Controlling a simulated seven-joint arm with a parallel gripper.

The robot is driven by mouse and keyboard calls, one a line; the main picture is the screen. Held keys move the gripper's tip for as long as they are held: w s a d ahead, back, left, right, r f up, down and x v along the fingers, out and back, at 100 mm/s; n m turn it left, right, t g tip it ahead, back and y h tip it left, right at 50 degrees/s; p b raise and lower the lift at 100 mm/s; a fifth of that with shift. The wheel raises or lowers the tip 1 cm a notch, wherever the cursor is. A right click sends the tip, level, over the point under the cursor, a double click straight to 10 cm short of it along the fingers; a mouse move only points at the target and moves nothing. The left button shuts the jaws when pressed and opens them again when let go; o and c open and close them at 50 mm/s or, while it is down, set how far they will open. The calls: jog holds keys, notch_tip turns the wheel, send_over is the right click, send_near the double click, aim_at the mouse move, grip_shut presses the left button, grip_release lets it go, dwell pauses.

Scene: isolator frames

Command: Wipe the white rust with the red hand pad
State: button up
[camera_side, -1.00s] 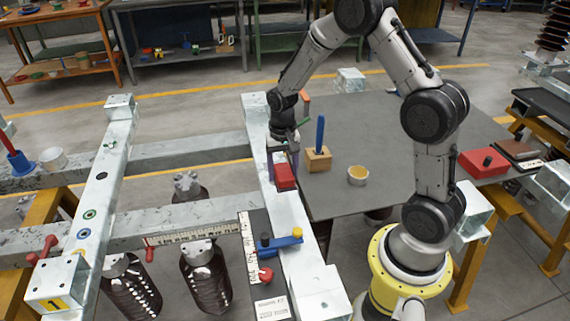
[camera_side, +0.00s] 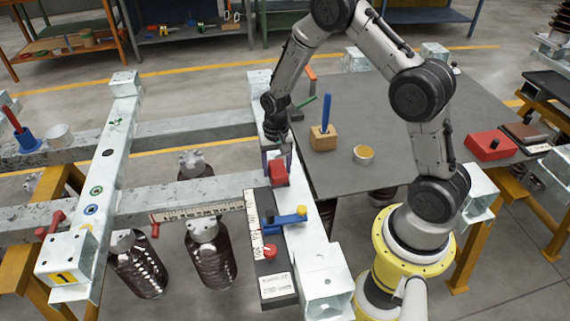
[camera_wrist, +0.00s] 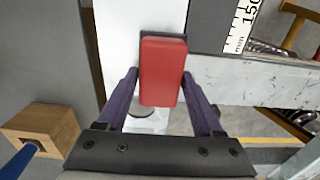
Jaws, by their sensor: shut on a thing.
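The red hand pad (camera_side: 279,174) is between my gripper's fingers, low over the pale steel beam (camera_side: 311,258) that runs toward the camera. In the wrist view the pad (camera_wrist: 162,72) is a red block with a dark edge, gripped between two purple fingers. My gripper (camera_wrist: 160,95) is shut on it, pointing down. The pad appears at the beam's top face, but I cannot tell whether it touches. The beam (camera_wrist: 117,45) looks bright white around the pad. I cannot pick out the white rust as a separate patch, and the pad hides part of the surface.
A wooden block (camera_side: 324,140) with a blue handle and a small round tin (camera_side: 363,154) stand on the grey table (camera_side: 400,130). A red box (camera_side: 490,146) is farther right.

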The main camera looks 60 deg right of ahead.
jog(key=shift+w+a, duration=0.35)
jog(key=shift+a, duration=0.05)
jog(key=s+d, duration=0.3)
notch_tip(320, 180, up, 8)
dwell(0.4)
dwell(0.5)
